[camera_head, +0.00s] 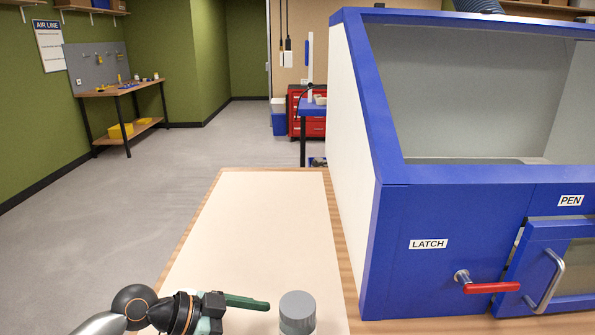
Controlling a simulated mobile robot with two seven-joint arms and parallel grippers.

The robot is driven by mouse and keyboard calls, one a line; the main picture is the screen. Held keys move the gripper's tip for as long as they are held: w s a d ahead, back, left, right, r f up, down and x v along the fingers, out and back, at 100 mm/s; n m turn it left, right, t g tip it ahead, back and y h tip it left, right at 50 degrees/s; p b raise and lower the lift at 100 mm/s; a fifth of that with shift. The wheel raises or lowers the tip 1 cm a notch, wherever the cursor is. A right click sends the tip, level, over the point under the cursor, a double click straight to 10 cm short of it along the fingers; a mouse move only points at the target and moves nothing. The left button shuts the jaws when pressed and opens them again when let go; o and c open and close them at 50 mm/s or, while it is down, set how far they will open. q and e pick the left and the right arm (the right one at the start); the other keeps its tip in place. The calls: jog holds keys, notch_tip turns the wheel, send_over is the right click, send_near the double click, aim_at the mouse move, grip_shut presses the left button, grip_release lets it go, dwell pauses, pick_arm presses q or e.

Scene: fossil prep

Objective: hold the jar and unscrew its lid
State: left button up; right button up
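The jar (297,326) stands at the bottom edge of the view, on or above the pale mat; its lower part is cut off. Its round grey lid (297,304) is on top. My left gripper (248,318) is to the left of the jar, pointing right toward it. One dark green finger shows with its tip a little short of the jar, and bare mat shows beside it. The other finger is mostly cut off by the frame, but the gripper looks open and empty. My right gripper is not in view.
The pale mat (250,220) on the wooden bench is clear beyond the jar. A large blue-framed cabinet (400,275) stands close on the right, with a red-handled latch (490,288) and a small door handle (550,280). A side table (125,88) stands far left.

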aim_at(292, 328)
pick_arm(q)
jog(key=shift+b+x, duration=0.85)
jog(key=shift+x, duration=2.55)
grip_shut()
